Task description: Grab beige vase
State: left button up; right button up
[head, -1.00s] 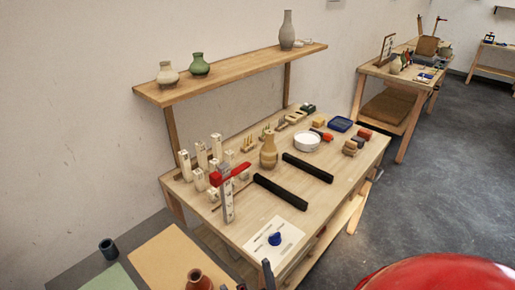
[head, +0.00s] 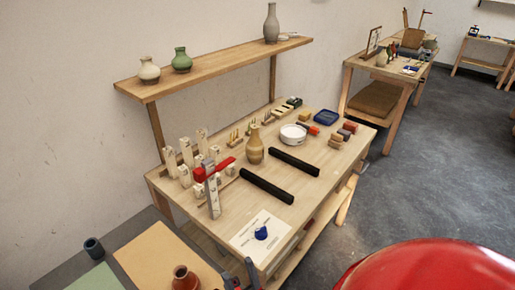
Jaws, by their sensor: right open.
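A cream-beige vase (head: 149,70) with a round body and narrow neck stands upright at the left end of the wall shelf. A tan vase (head: 255,147) stands upright on the workbench, near its middle. My right gripper (head: 243,277) shows only in small part at the bottom edge, in front of the bench; it is open and well apart from both vases. Most of it is cut off by the frame. My left gripper is not in view.
A green vase (head: 181,60) stands close to the cream one on the shelf (head: 225,62); a tall grey vase (head: 271,23) is at its right end. White upright blocks and a red bar (head: 213,169) crowd the bench's left.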

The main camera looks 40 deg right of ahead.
aim_at(254, 147)
jog(key=l+u, duration=0.1)
jog(key=l, duration=0.65)
jog(key=l+u, duration=0.1)
jog(key=l, duration=0.65)
jog(key=k+l+u, duration=0.1)
jog(key=l, duration=0.65)
jog(key=k+l+u, duration=0.1)
jog(key=l, duration=0.65)
